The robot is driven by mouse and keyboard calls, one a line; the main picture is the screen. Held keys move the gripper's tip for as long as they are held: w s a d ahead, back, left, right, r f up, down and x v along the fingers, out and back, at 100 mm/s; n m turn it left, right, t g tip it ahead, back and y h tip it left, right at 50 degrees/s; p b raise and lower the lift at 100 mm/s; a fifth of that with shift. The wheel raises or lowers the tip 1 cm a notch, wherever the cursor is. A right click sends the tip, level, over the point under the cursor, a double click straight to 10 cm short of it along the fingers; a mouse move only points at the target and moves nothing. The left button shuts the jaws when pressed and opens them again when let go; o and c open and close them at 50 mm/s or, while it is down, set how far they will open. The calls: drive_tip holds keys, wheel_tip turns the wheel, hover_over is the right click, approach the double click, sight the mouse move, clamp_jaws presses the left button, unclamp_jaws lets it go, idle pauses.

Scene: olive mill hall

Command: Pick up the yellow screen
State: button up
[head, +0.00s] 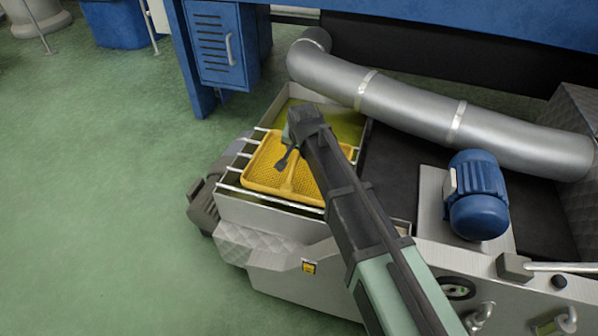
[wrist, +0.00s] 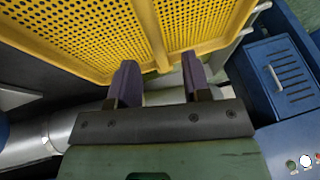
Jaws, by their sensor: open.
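The yellow screen (head: 262,172) is a perforated tray with a raised rim and a bar across its middle. It rests on metal rods over a grey metal trough in the head view. My gripper (head: 287,150) is above the screen, and my arm hides the screen's right part. In the wrist view the screen (wrist: 90,35) fills the upper part, with its central bar running between the two fingers of my gripper (wrist: 162,85). The fingers are apart, with nothing seen held between them. I cannot tell whether they touch the bar.
A large silver pipe (head: 415,103) runs behind the trough to the right. A blue motor (head: 476,195) stands right of my arm. A blue cabinet (head: 222,45) is behind. The metal trough (head: 270,222) holds green-yellow liquid (head: 347,128). Green floor (head: 90,200) is clear at left.

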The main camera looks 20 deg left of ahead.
sight(300, 153)
drive_tip(key=b+x, duration=0.4)
drive_tip(key=x, duration=0.1)
drive_tip(key=shift+w+d+f+b, duration=0.1)
drive_tip(key=shift+w+f+b, duration=0.1)
drive_tip(key=shift+b, duration=0.15)
drive_tip(key=shift+s+r, duration=0.1)
drive_tip(key=shift+r, duration=0.15)
clamp_jaws()
drive_tip(key=shift+p, duration=0.3)
wheel_tip(300, 153, up, 20)
drive_tip(key=p, duration=2)
drive_tip(key=shift+r, duration=0.15)
